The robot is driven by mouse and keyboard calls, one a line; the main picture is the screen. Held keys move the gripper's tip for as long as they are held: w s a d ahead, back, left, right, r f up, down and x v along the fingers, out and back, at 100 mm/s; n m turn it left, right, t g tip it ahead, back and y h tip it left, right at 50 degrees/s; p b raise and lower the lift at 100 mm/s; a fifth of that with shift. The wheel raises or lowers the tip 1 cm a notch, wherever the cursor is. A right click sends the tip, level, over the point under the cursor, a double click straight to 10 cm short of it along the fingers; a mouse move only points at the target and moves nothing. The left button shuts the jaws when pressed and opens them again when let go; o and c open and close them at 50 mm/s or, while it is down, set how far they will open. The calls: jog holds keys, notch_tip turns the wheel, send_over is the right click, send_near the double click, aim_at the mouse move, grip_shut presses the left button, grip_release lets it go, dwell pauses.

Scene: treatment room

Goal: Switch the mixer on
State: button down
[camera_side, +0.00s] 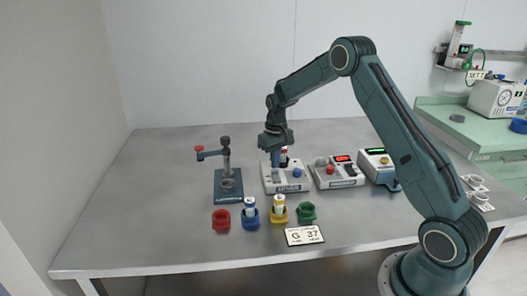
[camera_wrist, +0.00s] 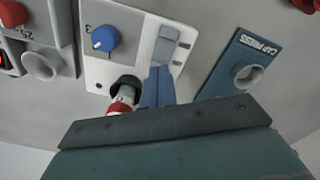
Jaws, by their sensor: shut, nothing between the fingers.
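The mixer is the white box (camera_side: 296,186) with a blue knob, near the middle of the table. In the wrist view its white top (camera_wrist: 105,72) shows the blue knob (camera_wrist: 105,38), a grey slide or lever switch (camera_wrist: 168,42), and a dark socket with a red-and-white vial (camera_wrist: 121,103) in it. My gripper (camera_side: 276,176) points down over the mixer's left part. In the wrist view its blue-grey fingers (camera_wrist: 157,80) are shut and empty, close to the switch's near end and beside the vial. I cannot tell whether they touch the switch.
The cap press (camera_side: 228,190) stands left of the mixer. A box with a red display (camera_side: 335,175) and one with a green display (camera_side: 378,168) stand to its right.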

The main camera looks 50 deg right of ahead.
aim_at(275, 172)
jog(key=shift+f, duration=1)
dwell(0.8)
jog(key=shift+r, duration=3.55)
jog(key=shift+r, duration=0.1)
